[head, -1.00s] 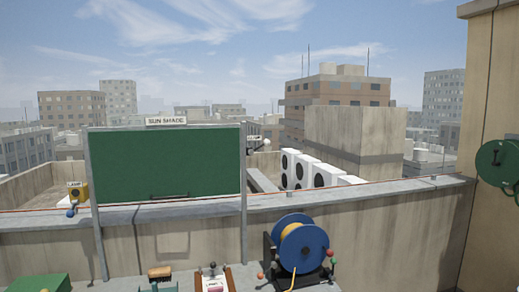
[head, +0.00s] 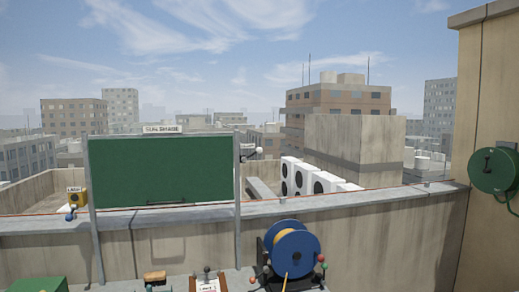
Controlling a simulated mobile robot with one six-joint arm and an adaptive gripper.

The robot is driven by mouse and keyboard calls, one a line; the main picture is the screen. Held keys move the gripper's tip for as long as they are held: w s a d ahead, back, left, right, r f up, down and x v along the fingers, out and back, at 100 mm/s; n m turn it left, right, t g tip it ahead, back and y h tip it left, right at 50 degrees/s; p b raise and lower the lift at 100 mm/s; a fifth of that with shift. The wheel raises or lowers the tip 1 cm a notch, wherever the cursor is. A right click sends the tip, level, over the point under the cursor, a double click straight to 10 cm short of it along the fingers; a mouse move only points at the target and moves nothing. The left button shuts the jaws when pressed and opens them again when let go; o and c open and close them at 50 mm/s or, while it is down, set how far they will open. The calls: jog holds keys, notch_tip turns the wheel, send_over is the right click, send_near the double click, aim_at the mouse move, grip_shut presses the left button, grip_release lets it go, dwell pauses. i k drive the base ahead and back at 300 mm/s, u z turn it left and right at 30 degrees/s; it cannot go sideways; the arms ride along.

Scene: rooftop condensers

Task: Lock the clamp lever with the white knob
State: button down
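A pale, whitish knob (head: 259,150) shows on a small fitting just right of the sun shade's right post, above the parapet. It is small, and I cannot tell whether its lever is locked or open. A blue knob (head: 70,215) sits on a clamp under the yellow lamp (head: 78,198) at the left, on the parapet. A lever with a dark knob (head: 207,269) stands upright at the bottom, above a white label. My gripper is not in view.
The green sun shade (head: 165,170) stands between two grey posts at the parapet (head: 380,201). A blue cable reel (head: 306,243) with red and green knobs stands at the bottom. A green round housing (head: 490,168) hangs on the right wall. White condensers (head: 303,175) stand beyond.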

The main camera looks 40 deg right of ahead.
aim_at(258, 150)
jog(key=u, duration=0.5)
jog(key=k, duration=1.2)
jog(key=u, duration=0.25)
jog(key=i, duration=1.25)
jog(key=z, duration=0.9)
jog(key=i, duration=0.8)
jog(key=z, duration=0.3)
